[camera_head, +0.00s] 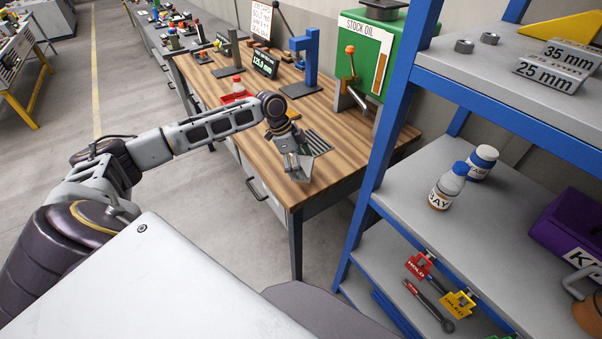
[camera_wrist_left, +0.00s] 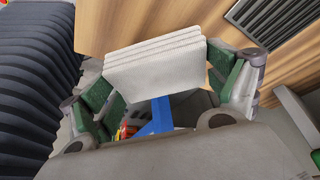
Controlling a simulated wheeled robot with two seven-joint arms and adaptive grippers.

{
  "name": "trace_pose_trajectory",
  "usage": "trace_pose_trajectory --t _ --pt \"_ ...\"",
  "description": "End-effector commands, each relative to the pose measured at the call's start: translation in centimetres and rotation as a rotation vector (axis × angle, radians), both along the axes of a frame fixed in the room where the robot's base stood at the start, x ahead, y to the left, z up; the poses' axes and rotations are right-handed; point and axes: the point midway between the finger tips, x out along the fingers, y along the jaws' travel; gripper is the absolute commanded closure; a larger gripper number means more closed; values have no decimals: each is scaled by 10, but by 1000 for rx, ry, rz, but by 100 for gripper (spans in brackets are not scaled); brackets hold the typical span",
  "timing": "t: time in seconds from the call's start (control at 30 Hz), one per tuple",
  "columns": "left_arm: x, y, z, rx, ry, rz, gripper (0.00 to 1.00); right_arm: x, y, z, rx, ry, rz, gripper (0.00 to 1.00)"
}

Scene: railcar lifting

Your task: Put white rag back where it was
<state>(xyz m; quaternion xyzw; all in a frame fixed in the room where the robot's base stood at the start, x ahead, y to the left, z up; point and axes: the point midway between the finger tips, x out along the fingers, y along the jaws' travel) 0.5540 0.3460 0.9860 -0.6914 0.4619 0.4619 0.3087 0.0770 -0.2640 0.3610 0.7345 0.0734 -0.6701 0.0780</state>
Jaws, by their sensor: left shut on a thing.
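The white rag (camera_wrist_left: 155,75), folded in layers with a ribbed weave, sits between the green-padded fingers of my left gripper (camera_wrist_left: 165,90) in the left wrist view. The fingers are shut on it from both sides. In the head view my left gripper (camera_head: 298,168) is at the front edge of the wooden workbench (camera_head: 330,120), near its right end. The rag is hard to tell apart from the gripper there. I cannot tell whether the rag touches the bench top. My right gripper is not in view.
A dark slotted plate (camera_head: 317,142) lies on the bench beside my left gripper and shows in the wrist view (camera_wrist_left: 262,22). Behind are a blue stand (camera_head: 304,62), a red tray (camera_head: 236,97) and a green stock oil tank (camera_head: 370,55). A blue-framed shelf (camera_head: 390,120) stands close on the right.

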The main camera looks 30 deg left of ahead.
Motion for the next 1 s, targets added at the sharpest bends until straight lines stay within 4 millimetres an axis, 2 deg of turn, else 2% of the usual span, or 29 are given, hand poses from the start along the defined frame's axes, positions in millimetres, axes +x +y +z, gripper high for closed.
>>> trace_pose_trajectory --t 0.4,0.9,0.93,1.0 --pt "0 0 -43 0 1 0 34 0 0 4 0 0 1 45" --pt "-1 0 -48 1 1 0 34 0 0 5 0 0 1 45" --pt "-1 0 -48 1 1 0 7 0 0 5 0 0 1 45" --pt "-1 0 -48 1 1 0 0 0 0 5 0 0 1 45"
